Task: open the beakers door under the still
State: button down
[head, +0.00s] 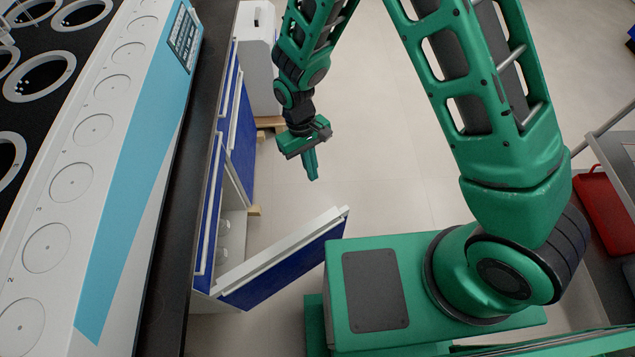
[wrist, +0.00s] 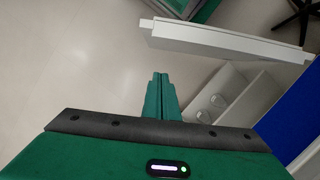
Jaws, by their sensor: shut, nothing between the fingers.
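The beakers door (head: 285,262) is a blue panel with a white edge, standing open, swung out from the cabinet under the still. Its white edge shows at the top of the wrist view (wrist: 225,40). Inside the cabinet (head: 234,226), glass beakers (head: 223,240) are partly visible; they also show in the wrist view (wrist: 212,105). The still (head: 120,130) is a long white and light-blue unit on the dark counter. My gripper (head: 312,176) is shut and empty, over the floor beyond the open door and apart from it. Its closed fingers also show in the wrist view (wrist: 160,80).
Other blue cabinet fronts (head: 240,135) line the counter (head: 185,190). A white box-like unit (head: 257,55) stands beyond them. The floor (head: 385,160) to the right of my gripper is clear. A red case (head: 604,205) lies on a cart at the right.

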jog(key=s+d+f, duration=0.3)
jog(key=s+f, duration=0.2)
jog(key=f, duration=0.3)
jog(key=shift+s+f, duration=0.2)
jog(key=shift+f, duration=0.2)
jog(key=shift+d, duration=0.1)
jog(key=shift+s, duration=0.1)
